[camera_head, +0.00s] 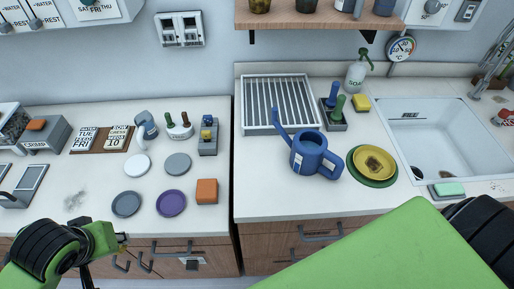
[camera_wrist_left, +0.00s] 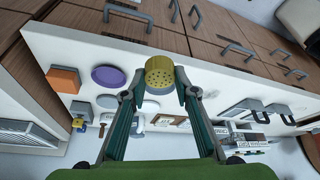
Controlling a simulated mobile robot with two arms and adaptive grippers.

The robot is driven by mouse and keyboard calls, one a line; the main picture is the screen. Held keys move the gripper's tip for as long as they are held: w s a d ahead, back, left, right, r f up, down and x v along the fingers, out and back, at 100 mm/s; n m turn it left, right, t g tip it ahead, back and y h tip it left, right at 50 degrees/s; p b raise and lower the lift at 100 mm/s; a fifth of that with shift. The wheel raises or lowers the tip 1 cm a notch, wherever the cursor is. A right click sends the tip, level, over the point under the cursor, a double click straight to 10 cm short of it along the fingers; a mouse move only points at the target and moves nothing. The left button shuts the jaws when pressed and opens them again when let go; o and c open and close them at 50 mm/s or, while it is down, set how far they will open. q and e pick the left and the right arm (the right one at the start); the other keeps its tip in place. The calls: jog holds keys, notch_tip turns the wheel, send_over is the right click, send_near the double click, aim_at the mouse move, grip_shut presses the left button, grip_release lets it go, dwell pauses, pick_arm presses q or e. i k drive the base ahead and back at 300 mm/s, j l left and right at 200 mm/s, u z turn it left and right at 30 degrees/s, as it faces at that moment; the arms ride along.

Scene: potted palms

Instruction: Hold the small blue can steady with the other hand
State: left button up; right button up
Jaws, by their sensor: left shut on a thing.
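The blue watering can (camera_head: 305,157) stands upright on the right counter, its spout towards the upper left and its handle on the right. My left gripper (camera_head: 122,241) is low at the left, by the counter's front edge and well away from the can. In the left wrist view its fingertips (camera_wrist_left: 159,82) are shut on a yellow round rose with small holes (camera_wrist_left: 159,70). My green right arm covers the lower right of the head view. Its gripper is out of the picture.
A yellow dish on a green saucer (camera_head: 372,180) is right of the can, before the sink (camera_head: 436,138). A tool holder (camera_head: 333,117) and drying rack (camera_head: 276,97) are behind. A purple saucer (camera_head: 171,203) and an orange block (camera_head: 207,191) lie left. The counter before the can is clear.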

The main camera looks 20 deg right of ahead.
aim_at(309, 147)
jog(key=i+j, duration=0.1)
jog(key=j, duration=0.25)
jog(key=i+j, duration=0.1)
jog(key=j, duration=0.2)
jog(key=i+j, duration=0.15)
jog(key=j, duration=0.2)
jog(key=i+j, duration=0.1)
jog(key=j, duration=0.25)
jog(key=i+j, duration=0.1)
jog(key=j, duration=0.25)
jog(key=z, duration=2.25)
